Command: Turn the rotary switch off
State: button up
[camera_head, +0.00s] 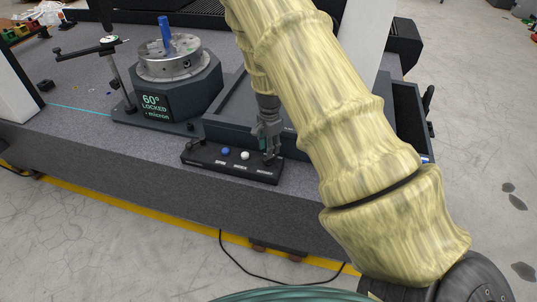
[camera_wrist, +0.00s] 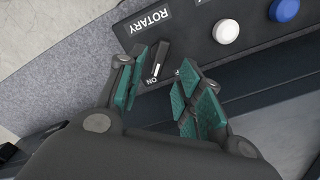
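The rotary switch (camera_wrist: 160,58) is a black bar-shaped knob in the wrist view, below a "ROTARY" label. Its white mark points towards the "ON" print beside it. My gripper (camera_wrist: 163,72) is open, with green-padded fingers to the left and right of the knob. I see a gap between the knob and the right pads; whether the left pads touch it I cannot tell. In the head view my gripper (camera_head: 270,155) is down at the right end of the black control box (camera_head: 212,165), hiding the knob.
A blue button (camera_head: 225,151) and a white button (camera_head: 245,155) sit on the box to the left of my gripper. A dark tray (camera_head: 228,128) lies close behind. A rotary table (camera_head: 170,85) marked "60° LOCKED" stands at the back left on the granite bed (camera_head: 100,150).

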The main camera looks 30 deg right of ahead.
aim_at(269, 160)
jog(key=shift+f+p, duration=0.55)
jog(key=shift+f, duration=2.15)
grip_shut()
